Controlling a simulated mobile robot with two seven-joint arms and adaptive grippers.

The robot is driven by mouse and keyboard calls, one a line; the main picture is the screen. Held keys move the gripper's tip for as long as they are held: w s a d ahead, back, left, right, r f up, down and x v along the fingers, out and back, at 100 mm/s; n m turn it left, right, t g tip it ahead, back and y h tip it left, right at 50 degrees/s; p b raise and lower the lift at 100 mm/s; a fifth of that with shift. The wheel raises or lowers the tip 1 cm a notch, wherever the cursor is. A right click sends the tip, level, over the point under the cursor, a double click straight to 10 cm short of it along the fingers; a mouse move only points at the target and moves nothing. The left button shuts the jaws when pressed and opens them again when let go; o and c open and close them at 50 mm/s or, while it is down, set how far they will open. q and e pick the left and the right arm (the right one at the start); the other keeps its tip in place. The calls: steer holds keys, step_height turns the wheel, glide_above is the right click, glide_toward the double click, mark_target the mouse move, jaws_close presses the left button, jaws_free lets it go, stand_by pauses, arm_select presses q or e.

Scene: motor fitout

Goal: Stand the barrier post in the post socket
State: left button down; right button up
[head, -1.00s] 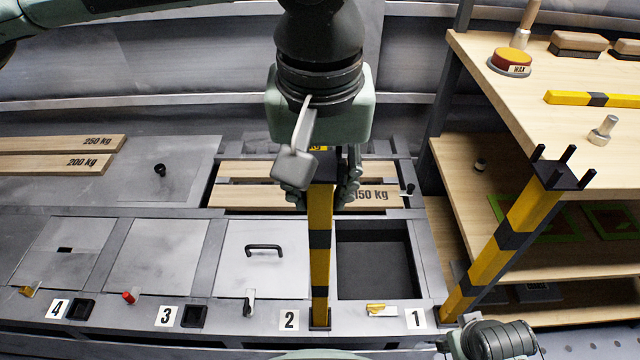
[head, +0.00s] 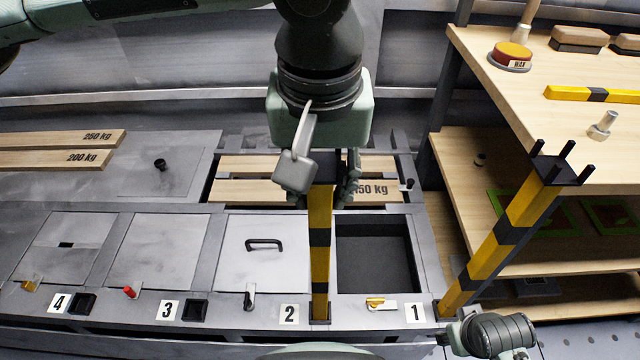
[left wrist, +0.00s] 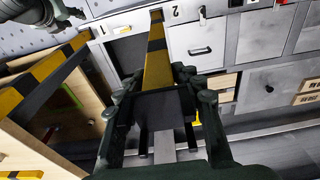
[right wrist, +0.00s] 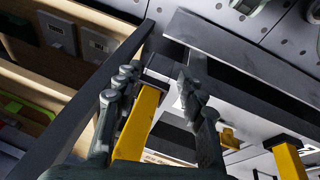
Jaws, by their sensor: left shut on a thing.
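The yellow-and-black barrier post (head: 320,265) stands about upright at the deck's front edge, between the labels 2 and 1. Its foot is at the dark post socket (head: 320,319); I cannot tell how deep it sits. My left gripper (head: 325,185) is shut on the post's upper end; the left wrist view shows the post (left wrist: 157,65) running from the fingers (left wrist: 155,95) down to the deck. A second striped post (head: 515,220) with a pronged top stands tilted in view by label 1. My right gripper (right wrist: 155,90) looks open near a yellow post (right wrist: 138,125).
An open dark compartment (head: 375,255) lies right of the held post, and a lid with a black handle (head: 264,243) lies left. Empty sockets show by labels 3 (head: 195,310) and 4 (head: 82,304). A wooden shelf unit (head: 480,70) stands at the right.

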arm_select(q)
steer(key=shift+f, duration=0.15)
stand_by(0.4)
steer(key=c, duration=0.9)
jaws_free()
